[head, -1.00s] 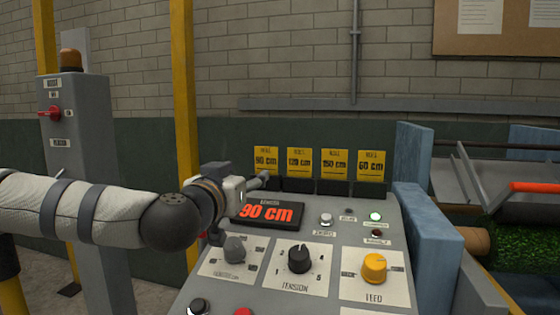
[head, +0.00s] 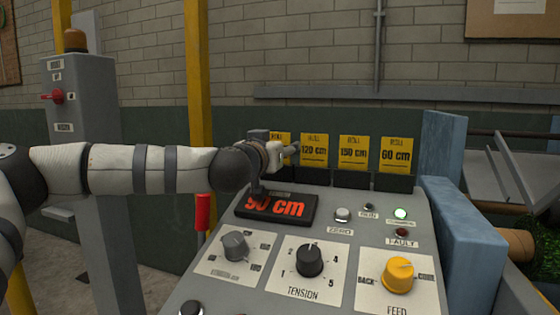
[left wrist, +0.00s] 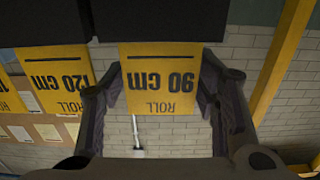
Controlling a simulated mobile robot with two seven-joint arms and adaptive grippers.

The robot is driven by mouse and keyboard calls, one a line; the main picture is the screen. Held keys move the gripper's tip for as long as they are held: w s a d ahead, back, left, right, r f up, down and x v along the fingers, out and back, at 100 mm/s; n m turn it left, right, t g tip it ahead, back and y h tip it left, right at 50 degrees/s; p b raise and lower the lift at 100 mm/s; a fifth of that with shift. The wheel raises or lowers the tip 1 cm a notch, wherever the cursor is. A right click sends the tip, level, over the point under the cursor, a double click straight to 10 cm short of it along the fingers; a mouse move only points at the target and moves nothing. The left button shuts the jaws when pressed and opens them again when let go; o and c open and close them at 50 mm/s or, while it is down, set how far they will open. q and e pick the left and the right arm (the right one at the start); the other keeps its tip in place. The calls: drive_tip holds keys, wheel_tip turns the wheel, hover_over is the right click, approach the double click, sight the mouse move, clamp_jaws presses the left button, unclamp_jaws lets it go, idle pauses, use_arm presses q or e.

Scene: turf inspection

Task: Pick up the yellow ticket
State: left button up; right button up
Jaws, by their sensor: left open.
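Several yellow tickets stand in a row in dark holders at the back of the console. The leftmost ticket (head: 285,138) is partly hidden by my left gripper (head: 291,150) in the head view. In the left wrist view this ticket (left wrist: 160,90) reads "ROLL 90 cm" upside down, its other edge in a dark holder. My left gripper (left wrist: 160,95) is open, with one finger on each side of it; I cannot tell whether they touch it. The others read 120 cm (head: 314,151), 150 cm (head: 353,153) and 60 cm (head: 395,155). My right gripper is out of view.
The console (head: 330,222) has a red-lit display (head: 290,208), partly covered by my left arm, plus knobs and buttons. A blue padded block (head: 465,240) stands at its right. A grey post (head: 85,150) with a red switch and a yellow post (head: 198,100) stand left.

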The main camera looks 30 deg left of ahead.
use_arm(q)
drive_tip(key=shift+s+r, duration=0.1)
drive_tip(key=shift+r, duration=0.15)
drive_tip(key=c, duration=0.5)
